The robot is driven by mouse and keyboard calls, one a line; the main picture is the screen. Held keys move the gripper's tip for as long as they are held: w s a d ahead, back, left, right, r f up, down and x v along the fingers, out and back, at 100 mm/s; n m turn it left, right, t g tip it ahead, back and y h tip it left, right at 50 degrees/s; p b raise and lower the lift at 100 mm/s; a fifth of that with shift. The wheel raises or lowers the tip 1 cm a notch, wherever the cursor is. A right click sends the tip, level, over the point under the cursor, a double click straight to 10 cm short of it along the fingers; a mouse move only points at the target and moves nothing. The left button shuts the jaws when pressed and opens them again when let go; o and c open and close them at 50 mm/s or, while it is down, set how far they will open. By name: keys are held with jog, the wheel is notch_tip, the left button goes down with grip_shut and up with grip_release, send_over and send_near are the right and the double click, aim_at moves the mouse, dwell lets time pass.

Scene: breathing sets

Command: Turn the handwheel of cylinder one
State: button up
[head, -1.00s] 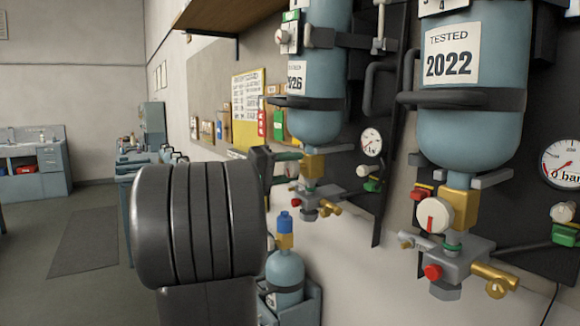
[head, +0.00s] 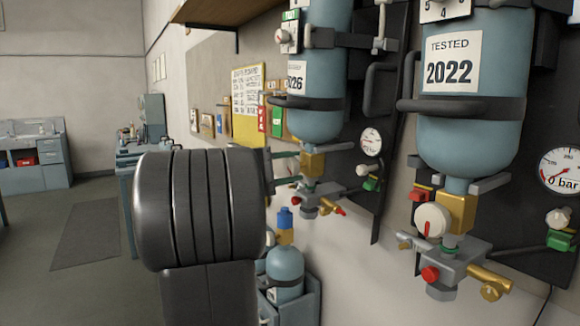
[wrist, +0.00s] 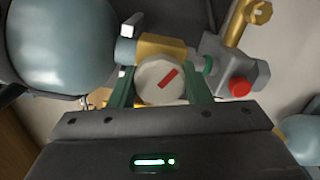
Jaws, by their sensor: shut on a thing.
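The white round handwheel (wrist: 160,82) with a slanted red mark sits on a brass valve (wrist: 159,47) in the wrist view. The green fingers of my gripper (wrist: 161,88) are shut on it, one on each side. The valve belongs to the left blue cylinder (head: 316,75), whose label ends in "26"; its side shows in the wrist view (wrist: 62,45). I cannot read which cylinder is numbered one.
A right cylinder (head: 472,115) labelled "TESTED 2022" has its own white handwheel (head: 432,220). A regulator block with a red knob (wrist: 240,87) sits close beside the gripped handwheel. A small cylinder (head: 285,270) stands below. Open floor (head: 85,235) lies left.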

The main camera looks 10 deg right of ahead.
dwell(0.3)
jog(key=o, duration=1)
jog(key=shift+a, duration=0.1)
